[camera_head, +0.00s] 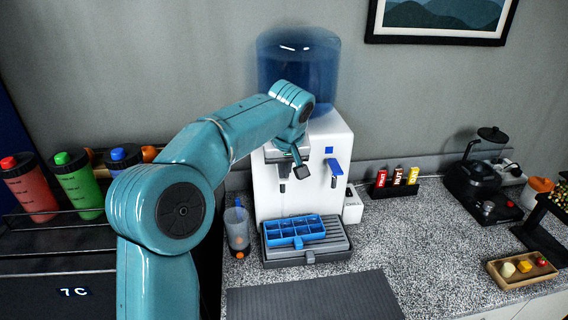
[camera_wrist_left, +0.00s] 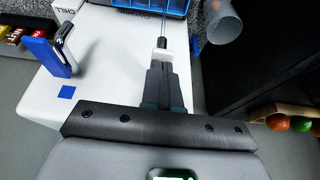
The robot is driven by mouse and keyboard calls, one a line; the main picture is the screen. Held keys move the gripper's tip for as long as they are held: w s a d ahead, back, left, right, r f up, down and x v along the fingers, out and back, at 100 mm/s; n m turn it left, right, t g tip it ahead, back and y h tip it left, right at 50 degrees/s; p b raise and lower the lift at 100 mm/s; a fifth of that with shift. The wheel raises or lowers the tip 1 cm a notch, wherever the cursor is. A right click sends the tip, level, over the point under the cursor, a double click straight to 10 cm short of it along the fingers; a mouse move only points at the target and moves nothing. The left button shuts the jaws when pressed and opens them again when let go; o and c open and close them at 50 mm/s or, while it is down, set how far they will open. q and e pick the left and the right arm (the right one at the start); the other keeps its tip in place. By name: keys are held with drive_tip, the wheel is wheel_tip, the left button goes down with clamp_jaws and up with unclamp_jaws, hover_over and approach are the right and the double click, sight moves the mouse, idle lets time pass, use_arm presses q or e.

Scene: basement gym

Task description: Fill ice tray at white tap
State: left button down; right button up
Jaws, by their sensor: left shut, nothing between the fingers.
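The white water dispenser (camera_head: 322,130) stands on the counter with a blue bottle on top. The blue ice tray (camera_head: 292,231) lies on the grey drip tray (camera_head: 308,256) below the taps; its edge shows in the left wrist view (camera_wrist_left: 150,6). My left gripper (camera_head: 300,170) is shut and empty, pointing down at the white tap (camera_wrist_left: 165,56). Its fingertips (camera_wrist_left: 164,66) are at the tap and appear to touch it. A thin pale line, apparently water, runs from the tap's dark tip to the tray. The blue tap (camera_head: 334,170) is to the right. My right gripper is out of view.
A clear cup (camera_head: 237,228) stands left of the drip tray. A small rack with several bars (camera_head: 394,181) and a dark appliance (camera_head: 485,180) are to the right. A dark mat (camera_head: 315,300) lies in front.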

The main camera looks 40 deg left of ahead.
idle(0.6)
use_arm(q)
drive_tip(key=shift+r+p, duration=0.75)
drive_tip(key=shift+r, duration=0.05)
drive_tip(key=shift+a+r+p, duration=0.1)
drive_tip(key=shift+r+p, duration=0.35)
drive_tip(key=shift+r, duration=0.05)
wheel_tip(320, 180, up, 4)
drive_tip(key=p, duration=0.3)
drive_tip(key=v, duration=0.9)
drive_tip(key=shift+a+r, duration=0.1)
